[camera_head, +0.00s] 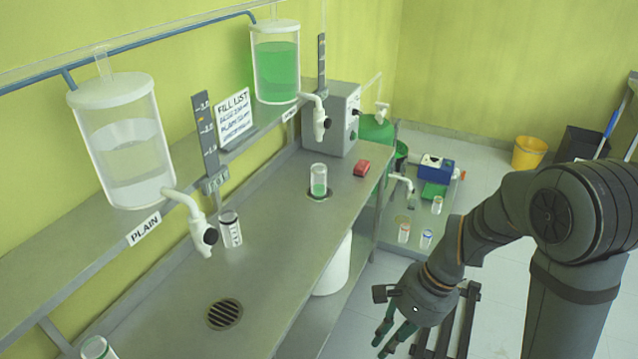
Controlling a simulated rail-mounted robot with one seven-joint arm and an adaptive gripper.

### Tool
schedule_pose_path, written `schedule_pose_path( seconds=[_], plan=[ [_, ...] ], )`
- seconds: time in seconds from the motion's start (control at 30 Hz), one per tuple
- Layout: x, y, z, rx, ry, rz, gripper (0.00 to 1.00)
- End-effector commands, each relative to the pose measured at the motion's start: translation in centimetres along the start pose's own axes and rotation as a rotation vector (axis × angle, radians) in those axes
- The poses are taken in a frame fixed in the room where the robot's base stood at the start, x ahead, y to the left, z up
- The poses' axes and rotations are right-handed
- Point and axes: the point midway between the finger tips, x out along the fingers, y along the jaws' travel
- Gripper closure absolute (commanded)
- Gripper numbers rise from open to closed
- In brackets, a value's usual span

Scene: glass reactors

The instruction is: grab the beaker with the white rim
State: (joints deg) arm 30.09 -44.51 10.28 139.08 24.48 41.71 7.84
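Several small glass beakers are in view, and rim colours are hard to read at this size. A beaker with green liquid (318,181) stands upright on a dark round spot on the steel bench; its rim looks pale or white. Another beaker with dark markings (231,229) stands under the PLAIN tap; its rim looks greyish. A beaker with a green rim (96,348) is cut off at the bottom left. My gripper (383,346) points down beyond the bench's right edge, its two green fingers apart and empty. It touches none of the beakers.
A low table holds a red-rimmed beaker (404,233), a blue-rimmed beaker (426,239), another beaker (437,205) and a blue box (436,167). Taps hang over the bench (275,262), below the clear tank (123,150) and green tank (276,70). A red object (361,168) lies near the grey machine (333,120).

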Motion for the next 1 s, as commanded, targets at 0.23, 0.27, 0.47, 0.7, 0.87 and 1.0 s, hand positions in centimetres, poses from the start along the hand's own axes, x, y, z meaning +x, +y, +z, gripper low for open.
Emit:
schedule_pose_path(
  seconds=[0.23,0.27,0.47,0.7,0.87,1.0],
  plan=[
    [0.0,0.0,0.0,0.0,0.0,0.0,0.7],
    [0.0,0.0,0.0,0.0,0.0,0.0,0.69],
    [0.0,0.0,0.0,0.0,0.0,0.0,0.57],
    [0.0,0.0,0.0,0.0,0.0,0.0,0.43],
    [0.0,0.0,0.0,0.0,0.0,0.0,0.34],
    [0.0,0.0,0.0,0.0,0.0,0.0,0.26]
  ],
)
